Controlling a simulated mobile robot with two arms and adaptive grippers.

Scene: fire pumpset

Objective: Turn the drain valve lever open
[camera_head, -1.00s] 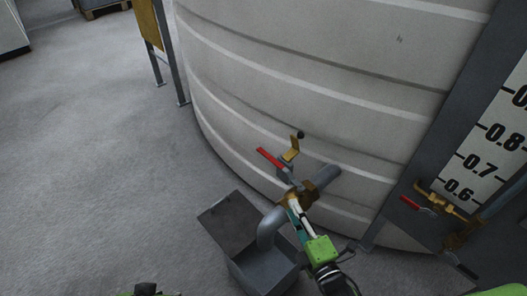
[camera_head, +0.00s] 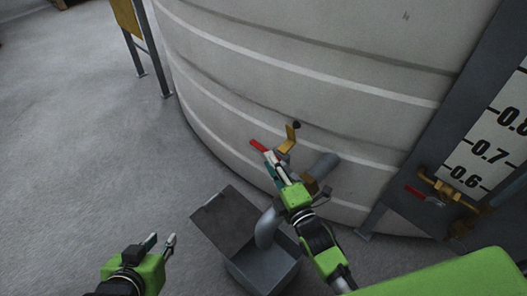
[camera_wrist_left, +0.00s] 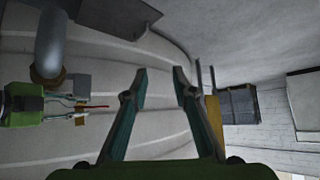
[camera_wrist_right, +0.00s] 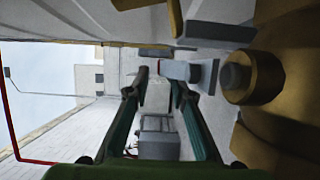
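The drain valve's red lever (camera_head: 258,146) points up and left near the tank's lower wall, its tip showing beyond my right gripper (camera_head: 268,163). A yellow bracket (camera_head: 291,137) rises beside it. My right arm and gripper hide much of the valve body. In the right wrist view the lever's red end (camera_wrist_right: 158,67) shows at the gap between the spread fingertips; whether they touch it, I cannot tell. The lever also shows in the left wrist view (camera_wrist_left: 96,106) beyond the right fingers. My left gripper (camera_head: 161,243) is open and empty at lower left, away from the valve.
A grey drain pipe (camera_head: 321,165) leaves the white tank (camera_head: 290,70) and bends down into an open grey box (camera_head: 262,273) below. At right a level gauge (camera_head: 490,150) has another small red lever (camera_head: 415,191). The floor at left is clear.

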